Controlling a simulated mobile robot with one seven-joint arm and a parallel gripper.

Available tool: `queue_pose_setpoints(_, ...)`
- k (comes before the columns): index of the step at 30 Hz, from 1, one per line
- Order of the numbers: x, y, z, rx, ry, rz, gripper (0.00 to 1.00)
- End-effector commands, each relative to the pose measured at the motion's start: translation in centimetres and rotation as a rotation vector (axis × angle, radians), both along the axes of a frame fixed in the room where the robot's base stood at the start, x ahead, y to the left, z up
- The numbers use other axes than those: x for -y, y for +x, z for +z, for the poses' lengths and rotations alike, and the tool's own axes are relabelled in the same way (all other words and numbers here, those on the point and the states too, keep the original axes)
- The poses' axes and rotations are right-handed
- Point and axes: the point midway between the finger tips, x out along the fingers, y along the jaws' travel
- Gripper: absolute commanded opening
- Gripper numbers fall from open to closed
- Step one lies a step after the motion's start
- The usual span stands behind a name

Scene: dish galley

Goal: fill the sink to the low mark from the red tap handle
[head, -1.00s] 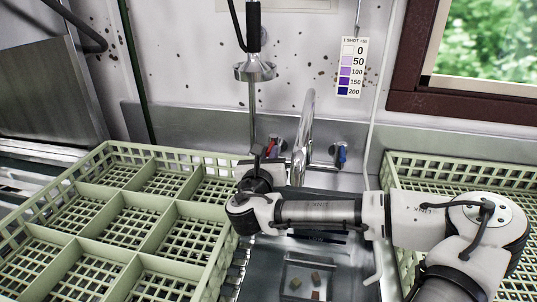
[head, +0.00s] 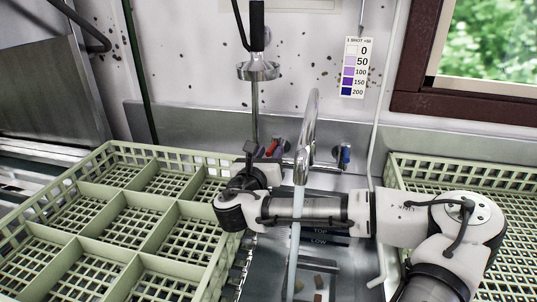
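The red tap handle (head: 272,147) is on the back wall, left of the tap spout (head: 310,120). My gripper (head: 250,155) is at the red handle's left side; its fingers are small and partly hidden, so I cannot tell whether they are open or touch the handle. A pale stream of water (head: 294,250) falls from the spout in front of my arm into the sink (head: 345,262). Dark TOP and LOW mark strips (head: 318,242) show on the sink's back wall below my arm. The water level is not clear. Small brown bits lie at the sink bottom.
A blue tap handle (head: 345,157) is right of the spout. A green divided rack (head: 110,225) stands left of the sink, another green rack (head: 455,172) right. A spray head (head: 258,70) hangs above. A colour chart (head: 354,68) hangs on the wall.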

Motion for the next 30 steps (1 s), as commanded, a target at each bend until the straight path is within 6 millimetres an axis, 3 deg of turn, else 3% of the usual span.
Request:
queue_pose_setpoints(5, -0.2, -0.5, -0.1, 0.000, 0.001, 0.001, 0.35)
queue_pose_setpoints(18, -2.1, -6.6, -0.1, 0.000, 0.000, 0.002, 0.35)
queue_pose_setpoints(28, -2.3, -7.2, 0.0, 0.000, 0.000, 0.000, 0.35)
queue_pose_setpoints(30, -2.3, -7.2, 0.0, 0.000, -0.001, 0.000, 0.28)
